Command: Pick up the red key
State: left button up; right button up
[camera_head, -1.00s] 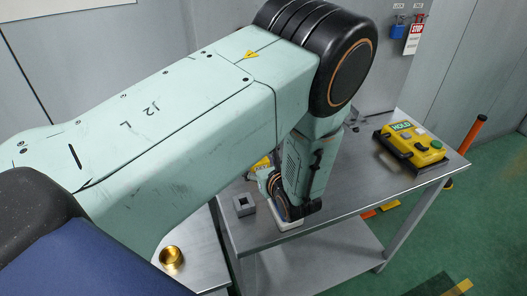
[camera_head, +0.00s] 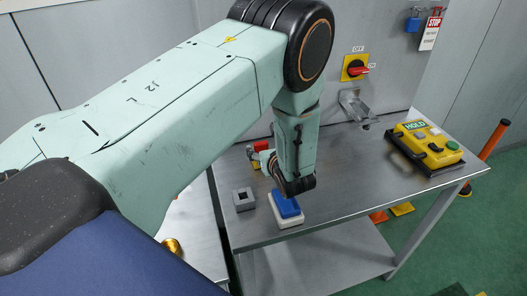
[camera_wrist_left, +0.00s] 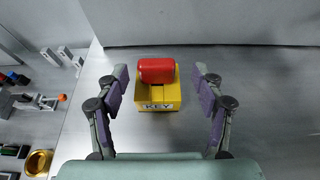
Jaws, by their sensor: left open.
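The red key (camera_wrist_left: 156,70) is a rounded red piece on a yellow holder (camera_wrist_left: 158,97) labelled KEY in the left wrist view. In the head view the red key (camera_head: 261,146) shows just left of my arm, partly hidden, on the steel table (camera_head: 350,185). My left gripper (camera_wrist_left: 160,78) is open, with one finger on each side of the key and a gap to each. Nothing is held. In the head view most of its fingers are hidden by the wrist.
A grey block with a square hole (camera_head: 244,199) and a blue-topped white block (camera_head: 286,206) stand near the table's front. A yellow HOLD box (camera_head: 428,145) is at the right. A red and yellow switch (camera_head: 356,69) and metal bracket (camera_head: 356,106) are on the wall behind.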

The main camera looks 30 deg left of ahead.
pick_arm(q)
jog(key=shift+w+a+f, duration=0.2)
jog(key=shift+a+f, duration=0.05)
jog(key=shift+a, duration=0.3)
jog(key=shift+s+a, duration=0.1)
jog(key=shift+s, duration=0.05)
jog(key=shift+s+d+r, duration=0.25)
jog(key=shift+d+r, duration=0.05)
jog(key=shift+r, duration=0.05)
jog(key=shift+c, duration=1.1)
jog(key=shift+d, duration=0.15)
jog(key=shift+c, duration=0.8)
jog(key=shift+w, duration=0.15)
jog(key=shift+c, duration=0.7)
jog(key=shift+w+a+f, duration=0.2)
jog(key=shift+w+f, duration=0.05)
jog(key=c, duration=0.3)
jog(key=shift+s+a, duration=0.1)
jog(key=shift+c, duration=0.8)
jog(key=shift+s+r, duration=0.15)
jog(key=shift+s, duration=0.05)
jog(key=shift+c, duration=1.2)
jog(key=shift+w+d, duration=0.1)
jog(key=shift+d, duration=0.1)
jog(key=shift+w, duration=0.1)
